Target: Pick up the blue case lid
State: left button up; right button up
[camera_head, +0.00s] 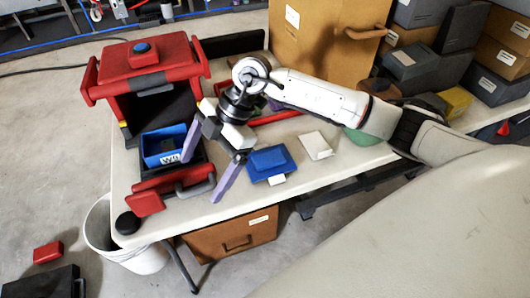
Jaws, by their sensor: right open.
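A blue case lid (270,163), flat and roughly rectangular, lies on the white table near its front edge. My right gripper (200,180) is open, with its two purple fingers spread wide and pointing down and left. My left gripper is not in view.
A blue bin (163,146) sits in front of the red machine (148,58), close to the left finger. A pale flat block (316,146) lies right of the lid. A red tray with a grey handle (172,182) is below the gripper. A white bucket (125,255) stands on the floor.

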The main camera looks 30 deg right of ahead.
aim_at(262, 160)
jog(key=d+f+m+h, duration=0.1)
jog(key=d+h, duration=0.1)
jog(key=d, duration=0.3)
jog(key=w+d+f+m+h, duration=0.1)
jog(key=d+m+h, duration=0.1)
jog(key=d, duration=0.4)
jog(key=d+f+m+h, duration=0.1)
jog(key=d+h, duration=0.1)
jog(key=d, duration=0.3)
jog(key=shift+w+d+f+g+h, duration=0.1)
jog(key=shift+w+d+g+h, duration=0.2)
jog(key=shift+w, duration=0.05)
jog(key=shift+w+a+f+p, duration=0.1)
jog(key=shift+f+p, duration=0.4)
jog(key=shift+f, duration=2.6)
jog(key=c, duration=0.8)
